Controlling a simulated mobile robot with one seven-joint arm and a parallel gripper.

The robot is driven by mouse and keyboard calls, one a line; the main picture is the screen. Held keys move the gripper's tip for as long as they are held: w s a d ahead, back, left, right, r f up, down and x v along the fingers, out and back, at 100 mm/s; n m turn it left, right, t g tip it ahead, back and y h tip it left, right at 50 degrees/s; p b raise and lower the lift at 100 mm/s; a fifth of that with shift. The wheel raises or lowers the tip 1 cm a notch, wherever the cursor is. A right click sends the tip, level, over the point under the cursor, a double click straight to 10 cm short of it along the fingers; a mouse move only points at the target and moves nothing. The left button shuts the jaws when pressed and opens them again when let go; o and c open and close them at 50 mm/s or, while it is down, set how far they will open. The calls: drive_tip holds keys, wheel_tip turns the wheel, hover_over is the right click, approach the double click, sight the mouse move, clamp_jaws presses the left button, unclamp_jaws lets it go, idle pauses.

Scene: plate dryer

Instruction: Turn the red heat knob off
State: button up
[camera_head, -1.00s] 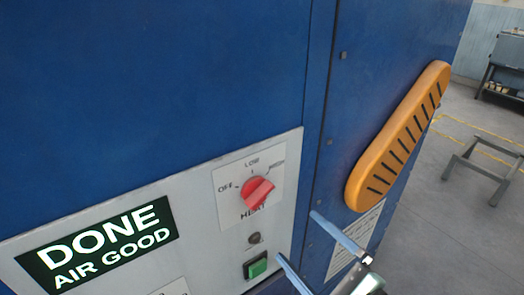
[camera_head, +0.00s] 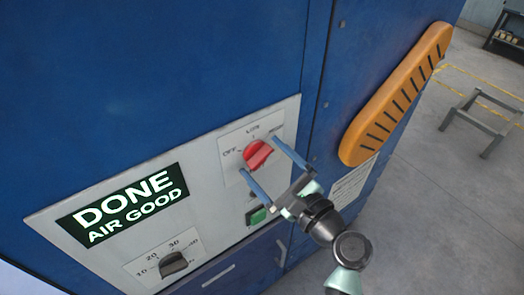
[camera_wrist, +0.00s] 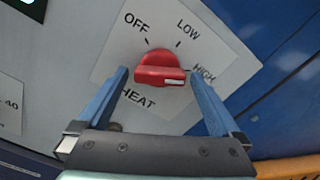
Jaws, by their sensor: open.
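The red heat knob (camera_head: 257,154) is on a white label plate marked OFF, LOW and HIGH, on the grey control panel. In the wrist view the red knob (camera_wrist: 158,66) has a white mark at the right end of its ridge, on the HIGH side. My gripper (camera_head: 259,156) is open, with its blue fingers on either side of the knob. In the wrist view my gripper (camera_wrist: 159,74) has one fingertip to the left of the knob and one to the right. I cannot tell whether either finger touches it.
A green button (camera_head: 257,216) is below the knob, close to my fingers. A black dial (camera_head: 173,262) and a lit DONE AIR GOOD display (camera_head: 125,206) are to the left. An orange slotted handle (camera_head: 395,95) sticks out at the right.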

drive_tip(key=shift+w+a, duration=0.4)
drive_tip(key=shift+w, duration=0.15)
drive_tip(key=c, duration=1.3)
drive_tip(key=shift+f, duration=0.1)
